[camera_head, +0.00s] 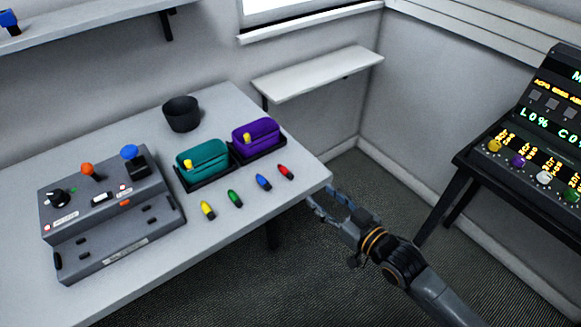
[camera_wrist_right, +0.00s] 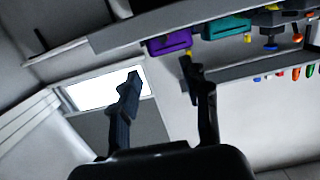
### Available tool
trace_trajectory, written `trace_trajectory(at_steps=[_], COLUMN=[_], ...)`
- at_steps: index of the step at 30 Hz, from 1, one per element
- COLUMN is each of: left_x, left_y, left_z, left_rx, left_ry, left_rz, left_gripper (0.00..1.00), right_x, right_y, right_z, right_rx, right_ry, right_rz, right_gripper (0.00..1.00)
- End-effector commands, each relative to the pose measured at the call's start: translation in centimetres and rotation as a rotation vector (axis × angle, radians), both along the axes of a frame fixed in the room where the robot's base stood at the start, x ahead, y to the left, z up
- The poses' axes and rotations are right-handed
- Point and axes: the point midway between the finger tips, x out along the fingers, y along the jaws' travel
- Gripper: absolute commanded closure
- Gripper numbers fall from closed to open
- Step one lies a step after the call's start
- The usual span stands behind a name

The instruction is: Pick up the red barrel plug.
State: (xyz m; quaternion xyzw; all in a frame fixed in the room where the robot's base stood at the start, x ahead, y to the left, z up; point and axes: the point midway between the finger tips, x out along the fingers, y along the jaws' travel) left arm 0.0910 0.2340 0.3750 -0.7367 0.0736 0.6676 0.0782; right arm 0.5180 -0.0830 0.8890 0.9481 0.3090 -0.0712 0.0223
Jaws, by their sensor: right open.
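The red barrel plug (camera_head: 286,172) lies on the white table near its right edge, at the right end of a row with a blue plug (camera_head: 263,182), a green plug (camera_head: 234,198) and a yellow plug (camera_head: 207,210). My right gripper (camera_head: 325,196) is open and empty, right of the red plug and apart from it, by the table's right corner. Its two spread fingers also show in the right wrist view (camera_wrist_right: 162,80), with nothing between them. I cannot tell the red plug for sure in that view. My left gripper is not in view.
Teal (camera_head: 203,157) and purple (camera_head: 256,136) containers sit on black trays behind the plugs. A grey control box (camera_head: 110,215) with joysticks stands at left, a dark cup (camera_head: 181,114) behind. A lit console (camera_head: 545,140) stands at right. The table front is clear.

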Motion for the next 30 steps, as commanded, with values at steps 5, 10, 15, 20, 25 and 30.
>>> trace_trajectory(at_steps=[5, 10, 15, 20, 25, 30], left_x=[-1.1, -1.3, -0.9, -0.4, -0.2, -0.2], left_y=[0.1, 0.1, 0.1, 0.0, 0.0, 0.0], left_z=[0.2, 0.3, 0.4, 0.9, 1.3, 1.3], left_rx=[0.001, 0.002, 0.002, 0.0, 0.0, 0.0], left_ry=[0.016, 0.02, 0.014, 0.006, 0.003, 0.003], left_rz=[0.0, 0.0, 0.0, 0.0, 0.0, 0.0], left_gripper=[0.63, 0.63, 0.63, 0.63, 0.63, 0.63], right_x=[2.8, 5.2, 6.3, 7.2, 8.8, 10.0], right_y=[2.1, 3.8, 4.7, 5.7, 7.5, 8.2], right_z=[-0.3, -0.9, -1.2, -1.2, -1.6, -1.9], right_rx=[0.003, 0.001, 0.0, 0.001, 0.0, -0.001], right_ry=[-0.001, 0.0, 0.0, 0.0, 0.0, -0.001], right_rz=[-0.001, -0.002, -0.001, -0.001, -0.002, -0.002], right_gripper=[0.54, 0.54, 0.54, 0.54, 0.54, 0.54])
